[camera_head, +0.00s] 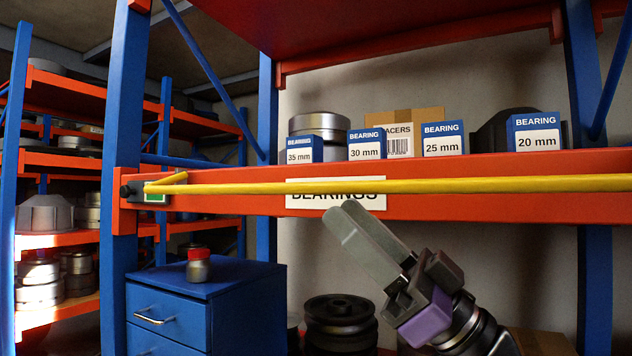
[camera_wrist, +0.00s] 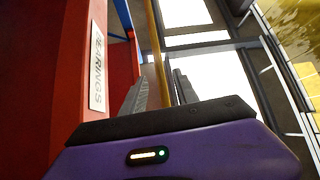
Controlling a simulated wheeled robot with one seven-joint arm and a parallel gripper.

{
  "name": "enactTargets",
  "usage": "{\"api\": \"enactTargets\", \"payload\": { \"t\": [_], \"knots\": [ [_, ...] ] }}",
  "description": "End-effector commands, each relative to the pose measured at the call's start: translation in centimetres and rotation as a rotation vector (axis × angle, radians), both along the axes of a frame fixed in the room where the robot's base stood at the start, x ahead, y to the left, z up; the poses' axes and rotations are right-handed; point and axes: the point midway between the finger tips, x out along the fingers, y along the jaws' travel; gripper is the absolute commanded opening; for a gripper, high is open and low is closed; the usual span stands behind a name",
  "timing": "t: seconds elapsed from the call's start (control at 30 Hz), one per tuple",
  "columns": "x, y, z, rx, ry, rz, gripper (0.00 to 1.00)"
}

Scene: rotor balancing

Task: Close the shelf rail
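The yellow shelf rail (camera_head: 450,186) runs nearly level across the front of the orange shelf beam (camera_head: 500,205). Its left end lies at a dark latch block (camera_head: 132,190) with a green patch (camera_head: 155,197) on the blue post. My gripper (camera_head: 338,212) is just below the rail, in front of the BEARINGS label (camera_head: 365,203), its fingers pointing up and left. In the wrist view the two fingers (camera_wrist: 162,85) stand apart with a gap, and the rail (camera_wrist: 157,40) shows in line with that gap. No grip on it is visible.
Bearing boxes (camera_head: 442,139) and metal rings (camera_head: 319,127) stand on the shelf behind the rail. A blue drawer cabinet (camera_head: 240,300) with a small red-capped jar (camera_head: 198,266) stands at lower left. Dark pulleys (camera_head: 340,325) sit below the beam.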

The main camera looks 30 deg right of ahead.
Motion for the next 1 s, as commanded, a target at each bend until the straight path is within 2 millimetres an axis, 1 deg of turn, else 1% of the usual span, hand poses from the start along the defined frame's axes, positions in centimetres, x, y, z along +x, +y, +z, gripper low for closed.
{"api": "enactTargets", "payload": {
  "t": [0.03, 0.1, 0.3, 0.47, 0.77, 0.8, 0.93, 0.97, 1.0],
  "knots": [
    [0.4, 0.5, 1.1, -0.001, 0.0, 0.002, 0.36],
    [1.0, 1.0, 2.0, -0.001, -0.001, 0.001, 0.36],
    [2.4, 2.4, 3.7, 0.001, 0.001, 0.001, 0.36],
    [3.0, 3.0, 4.3, 0.001, 0.001, -0.001, 0.36],
    [3.1, 3.1, 4.3, 0.001, 0.001, -0.001, 0.36],
    [3.1, 3.1, 4.3, 0.001, 0.001, -0.001, 0.28],
    [3.1, 3.0, 4.3, 0.001, 0.001, -0.001, 0.03],
    [3.1, 3.0, 4.3, 0.001, 0.001, -0.001, 0.0],
    [3.1, 3.0, 4.3, 0.001, 0.001, -0.001, 0.0]
  ]
}}
